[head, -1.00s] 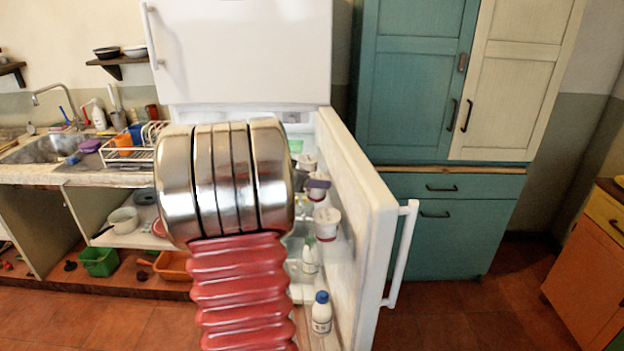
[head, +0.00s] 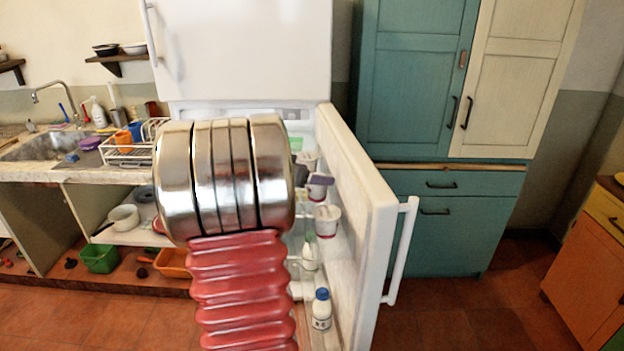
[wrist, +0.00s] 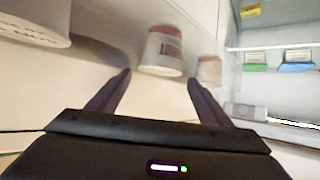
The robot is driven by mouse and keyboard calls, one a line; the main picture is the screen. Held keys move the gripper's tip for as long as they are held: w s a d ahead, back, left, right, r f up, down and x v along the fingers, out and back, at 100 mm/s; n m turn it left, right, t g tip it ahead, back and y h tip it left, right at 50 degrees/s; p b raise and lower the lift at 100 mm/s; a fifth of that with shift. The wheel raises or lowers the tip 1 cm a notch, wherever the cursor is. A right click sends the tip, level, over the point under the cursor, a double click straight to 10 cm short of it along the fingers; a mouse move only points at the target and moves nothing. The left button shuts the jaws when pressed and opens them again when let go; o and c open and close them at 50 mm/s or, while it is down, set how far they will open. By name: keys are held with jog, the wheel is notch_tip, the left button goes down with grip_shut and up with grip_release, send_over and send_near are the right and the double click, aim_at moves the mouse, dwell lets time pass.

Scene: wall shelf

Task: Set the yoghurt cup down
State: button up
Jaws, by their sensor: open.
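My gripper (wrist: 159,76) is open in the wrist view, its two dark fingers spread apart. A white yoghurt cup with a red label (wrist: 165,50) stands upright just beyond and between the fingertips, and nothing is clamped. In the head view, a cup (head: 316,192) stands on the open fridge door's shelf, partly behind a dark purplish piece that looks like a finger of my gripper. Most of the gripper is hidden there behind my arm. I cannot tell whether the cup touches a finger.
Another cup (wrist: 208,70) stands to the right, and a large white one (wrist: 35,22) is close at left. The fridge door (head: 362,200) stands open at right of my arm. A blue-capped bottle (head: 321,310) stands low in the door. Fridge shelves (wrist: 280,48) lie at right.

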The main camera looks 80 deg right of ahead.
jog(key=v, duration=1.2)
jog(key=shift+s, duration=0.1)
dwell(0.4)
